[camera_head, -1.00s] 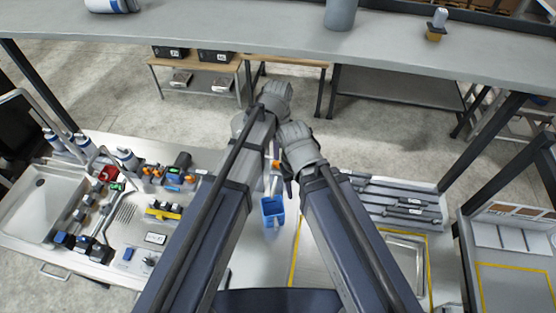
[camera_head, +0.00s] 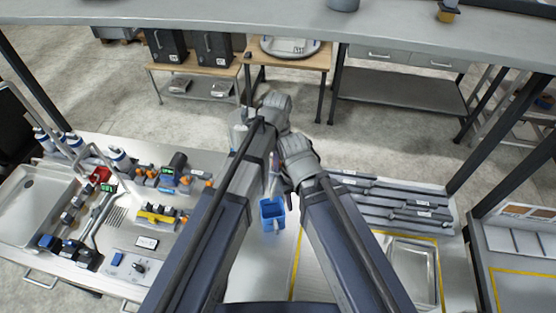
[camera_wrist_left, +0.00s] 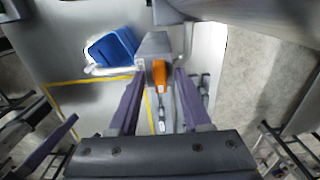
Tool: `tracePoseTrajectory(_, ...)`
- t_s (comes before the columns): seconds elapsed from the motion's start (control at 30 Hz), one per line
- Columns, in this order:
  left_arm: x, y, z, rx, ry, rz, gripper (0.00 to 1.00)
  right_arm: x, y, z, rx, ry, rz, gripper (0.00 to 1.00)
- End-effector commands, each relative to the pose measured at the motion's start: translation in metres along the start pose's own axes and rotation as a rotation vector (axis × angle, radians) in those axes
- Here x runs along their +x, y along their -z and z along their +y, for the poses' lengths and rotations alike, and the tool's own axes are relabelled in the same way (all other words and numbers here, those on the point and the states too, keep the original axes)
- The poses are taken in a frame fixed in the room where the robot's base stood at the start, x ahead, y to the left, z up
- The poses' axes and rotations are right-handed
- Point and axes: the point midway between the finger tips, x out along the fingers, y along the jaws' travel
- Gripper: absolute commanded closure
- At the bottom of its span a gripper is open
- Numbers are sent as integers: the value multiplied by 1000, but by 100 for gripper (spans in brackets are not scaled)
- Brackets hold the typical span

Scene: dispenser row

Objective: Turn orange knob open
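The orange knob (camera_wrist_left: 160,73) shows in the left wrist view, on the front of a grey dispenser body (camera_wrist_left: 153,45). My left gripper (camera_wrist_left: 159,76) is open, its two purple-grey fingers apart on either side of the knob. Gaps show between the knob and both fingers, so no grip is visible. In the head view my left gripper (camera_head: 280,184) is mostly hidden among my arms, and the knob cannot be made out clearly. My right gripper cannot be made out; only its arm shows.
A blue container (camera_head: 272,214) stands on the counter just below the dispenser; it also shows in the left wrist view (camera_wrist_left: 112,48). Knobs, valves and tools crowd the left counter around a black-and-yellow device (camera_head: 157,215). Grey bars (camera_head: 395,205) and a metal tray (camera_head: 412,270) lie at right.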

Motion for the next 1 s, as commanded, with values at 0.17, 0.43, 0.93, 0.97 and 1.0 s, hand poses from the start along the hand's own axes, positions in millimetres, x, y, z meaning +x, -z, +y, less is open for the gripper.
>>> tracePoseTrajectory(0.17,0,0,0,0,0,0,73,0,0,0,0,0,0,50)
tracePoseTrajectory(0.43,0,0,0,0,0,0,100,0,0,0,0,0,0,50)
tracePoseTrajectory(0.93,0,0,0,-15,0,0,100,0,0,0,0,0,0,50)
tracePoseTrajectory(0.97,0,0,0,-22,0,0,100,0,0,0,0,0,0,50)
tracePoseTrajectory(1.0,0,0,0,-33,0,0,100,0,0,0,0,0,0,50)
